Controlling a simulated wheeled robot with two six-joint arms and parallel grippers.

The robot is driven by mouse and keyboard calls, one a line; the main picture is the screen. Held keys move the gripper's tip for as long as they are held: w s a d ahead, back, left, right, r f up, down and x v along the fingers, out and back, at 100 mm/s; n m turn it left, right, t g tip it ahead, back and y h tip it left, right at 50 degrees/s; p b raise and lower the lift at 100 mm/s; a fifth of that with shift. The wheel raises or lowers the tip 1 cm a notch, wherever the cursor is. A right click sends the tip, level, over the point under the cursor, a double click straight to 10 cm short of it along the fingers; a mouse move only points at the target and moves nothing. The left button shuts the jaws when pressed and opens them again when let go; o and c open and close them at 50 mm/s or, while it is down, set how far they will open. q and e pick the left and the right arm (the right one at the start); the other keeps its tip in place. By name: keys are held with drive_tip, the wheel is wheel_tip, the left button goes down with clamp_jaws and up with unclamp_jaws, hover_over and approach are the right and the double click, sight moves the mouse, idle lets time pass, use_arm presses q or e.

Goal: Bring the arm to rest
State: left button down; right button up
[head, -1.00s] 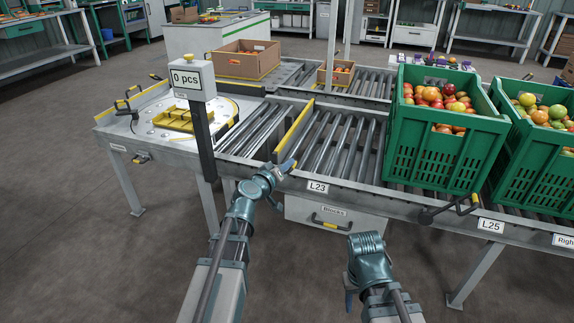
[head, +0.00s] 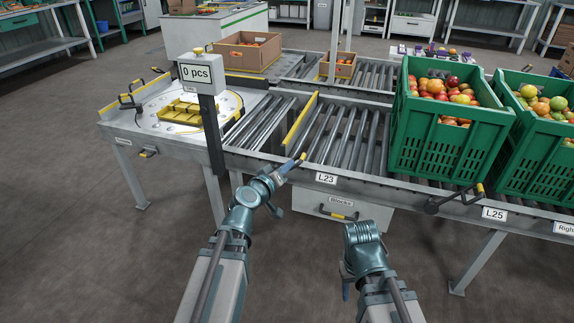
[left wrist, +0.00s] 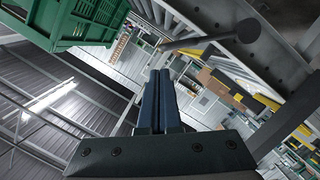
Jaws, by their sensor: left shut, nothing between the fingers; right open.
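My left gripper (head: 292,165) is in front of the conveyor's near edge, close to the L23 label and the end of the yellow-edged guide. In the left wrist view its two dark blue fingers (left wrist: 160,102) lie together with nothing between them. My right gripper (head: 346,286) hangs low at the bottom centre of the head view, its fingers pointing down and mostly hidden behind its wrist. It is clear of the conveyor and holds nothing that I can see.
Green crates of tomatoes (head: 440,150) and (head: 535,165) stand on the roller conveyor (head: 345,135) at right. A display post reading 0 pcs (head: 200,73) stands at left. A drawer (head: 338,212) hangs under the conveyor's front edge. Open floor (head: 90,250) lies at lower left.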

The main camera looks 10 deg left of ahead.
use_arm(q)
drive_tip(key=s+d+f+m+g+h, duration=0.2)
drive_tip(key=s+d+f+m+g, duration=0.65)
drive_tip(key=d, duration=0.75)
drive_tip(key=s+a+f+g+y+p, duration=0.1)
drive_tip(key=s+a+f+g+y, duration=0.2)
drive_tip(key=s, duration=0.5)
drive_tip(key=s+f+g+y+p, duration=0.1)
drive_tip(key=s+f+g+y, duration=0.35)
drive_tip(key=s, duration=0.35)
wheel_tip(320, 180, up, 38)
drive_tip(key=p, duration=3.7)
drive_tip(key=shift+a+f+h, duration=0.15)
drive_tip(key=shift+a+h, duration=0.2)
drive_tip(key=shift+m, duration=0.25)
